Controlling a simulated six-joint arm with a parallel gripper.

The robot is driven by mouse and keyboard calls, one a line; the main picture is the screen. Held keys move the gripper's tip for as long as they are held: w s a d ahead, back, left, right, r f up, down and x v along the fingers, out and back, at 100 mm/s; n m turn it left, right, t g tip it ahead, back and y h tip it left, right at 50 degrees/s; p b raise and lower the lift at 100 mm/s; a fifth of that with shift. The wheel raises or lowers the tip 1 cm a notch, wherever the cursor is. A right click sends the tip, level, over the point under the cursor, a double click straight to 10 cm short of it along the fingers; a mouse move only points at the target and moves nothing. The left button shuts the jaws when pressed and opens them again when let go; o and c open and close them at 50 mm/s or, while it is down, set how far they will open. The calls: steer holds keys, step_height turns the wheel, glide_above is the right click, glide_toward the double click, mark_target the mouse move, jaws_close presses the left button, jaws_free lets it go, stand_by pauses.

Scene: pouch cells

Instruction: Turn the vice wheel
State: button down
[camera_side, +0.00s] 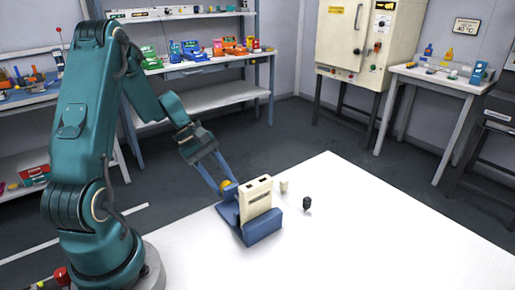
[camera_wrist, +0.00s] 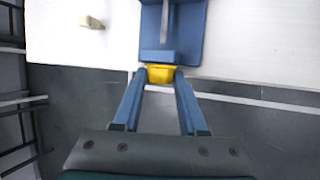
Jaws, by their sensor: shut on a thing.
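The blue vice (camera_side: 264,230) stands on the white table in the side view, with a pale cream block (camera_side: 257,198) upright in it. Its blue body also shows at the top of the wrist view (camera_wrist: 190,28), with a grey bar along its middle. The yellow vice wheel (camera_wrist: 160,74) is at the vice's near end in the wrist view. The blue fingers of my gripper (camera_wrist: 160,80) are shut on it, one on each side. In the side view my gripper (camera_side: 224,186) reaches down to the wheel (camera_side: 226,184), which is partly hidden by the fingers.
A small cream piece (camera_side: 283,187) and a small black knob-like object (camera_side: 307,203) stand on the white table (camera_side: 370,230) beyond the vice. The table's right part is clear. Shelves and benches (camera_side: 215,66) stand along the walls, away from the arm.

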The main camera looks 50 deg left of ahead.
steer(key=shift+w+n+g, duration=0.2)
steer(key=shift+n+g, duration=0.05)
steer(key=shift+g, duration=1)
steer(key=shift+w+n+g, duration=0.25)
steer(key=shift+n+g, duration=0.05)
steer(key=shift+g, duration=0.9)
steer(key=shift+w+n+g, duration=0.2)
steer(key=shift+n+g, duration=0.05)
steer(key=shift+g, duration=1)
steer(key=shift+g, duration=0.3)
steer(key=c, duration=0.7)
jaws_free()
